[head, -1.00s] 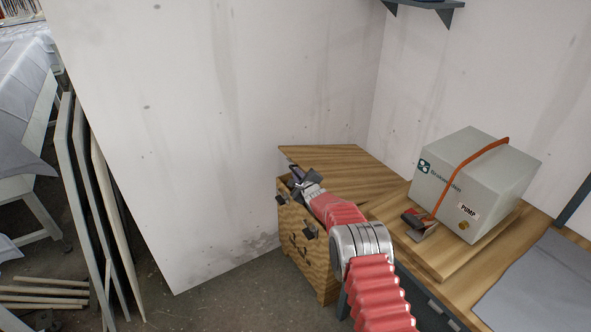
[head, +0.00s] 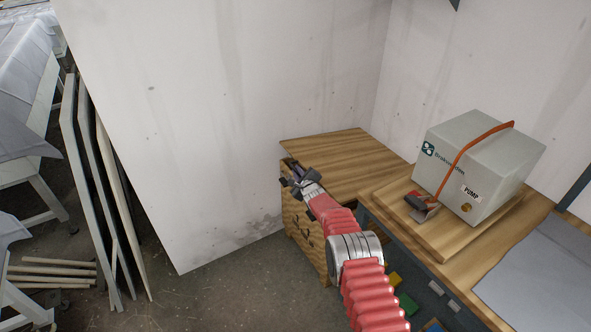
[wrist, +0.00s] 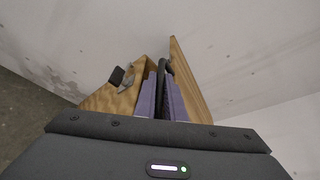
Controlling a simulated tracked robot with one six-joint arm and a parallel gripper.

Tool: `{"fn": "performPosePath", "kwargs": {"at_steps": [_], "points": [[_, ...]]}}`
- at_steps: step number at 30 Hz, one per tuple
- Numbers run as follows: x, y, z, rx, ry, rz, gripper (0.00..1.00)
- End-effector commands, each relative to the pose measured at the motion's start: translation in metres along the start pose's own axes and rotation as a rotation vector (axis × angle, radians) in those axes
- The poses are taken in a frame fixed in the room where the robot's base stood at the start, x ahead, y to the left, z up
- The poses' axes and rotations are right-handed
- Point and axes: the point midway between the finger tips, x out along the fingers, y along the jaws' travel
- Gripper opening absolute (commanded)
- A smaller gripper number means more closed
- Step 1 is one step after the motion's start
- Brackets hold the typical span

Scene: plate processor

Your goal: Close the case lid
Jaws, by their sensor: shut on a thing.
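The wooden case (head: 304,235) stands on the floor against the wall, left of the bench. Its lid (head: 340,158) is a flat wooden board, tilted down over the case; a gap shows between lid (wrist: 188,78) and case body (wrist: 118,97) in the wrist view. My gripper (head: 293,181) is at the lid's front left edge. In the wrist view its purple fingers (wrist: 164,92) are shut on a dark handle (wrist: 164,68) between body and lid. A dark latch (wrist: 121,78) sits on the case front. My gripper hides part of the case's top edge.
A grey pump box (head: 475,165) with an orange strap stands on a wooden board on the bench (head: 530,235) at the right. White walls close in behind the case. Panels (head: 95,190) lean at the left. Floor in front of the case is clear.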

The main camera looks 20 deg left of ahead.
Motion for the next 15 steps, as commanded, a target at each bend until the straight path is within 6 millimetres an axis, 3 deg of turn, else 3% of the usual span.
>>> {"fn": "performPosePath", "kwargs": {"at_steps": [1,15], "points": [[0.000,0.003,-0.012,0.001,0.015,0.003,0.00],[0.009,0.024,-0.026,-0.001,0.013,0.006,0.00]]}}
